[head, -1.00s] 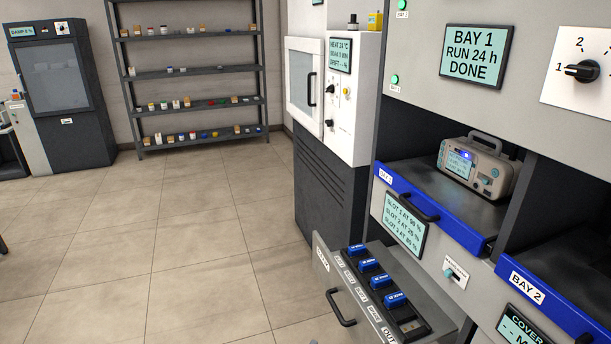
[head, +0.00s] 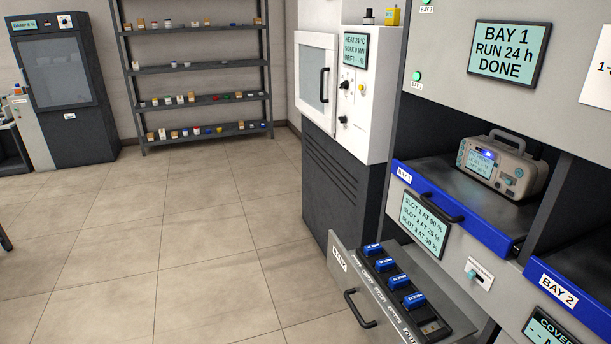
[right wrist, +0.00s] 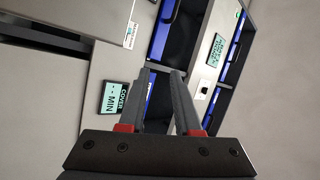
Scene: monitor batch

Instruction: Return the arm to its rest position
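My right gripper (right wrist: 162,72) shows in the right wrist view. Its two grey fingers with red bases stand apart with nothing between them, so it is open and empty. Beyond the fingers are the grey cabinet front, a "COVER -- MIN" display (right wrist: 115,98) and blue-edged bays; the view is tilted. No contact with the cabinet shows. Neither arm shows in the head view, and my left gripper is in no frame.
An open drawer (head: 352,282) with several blue modules juts out at lower centre. A beige monitor (head: 500,167) stands on the blue-edged Bay 1 shelf (head: 452,208). A white oven unit (head: 375,120), a rack (head: 200,68) and a dark cabinet (head: 85,130) stand behind. Floor at left is clear.

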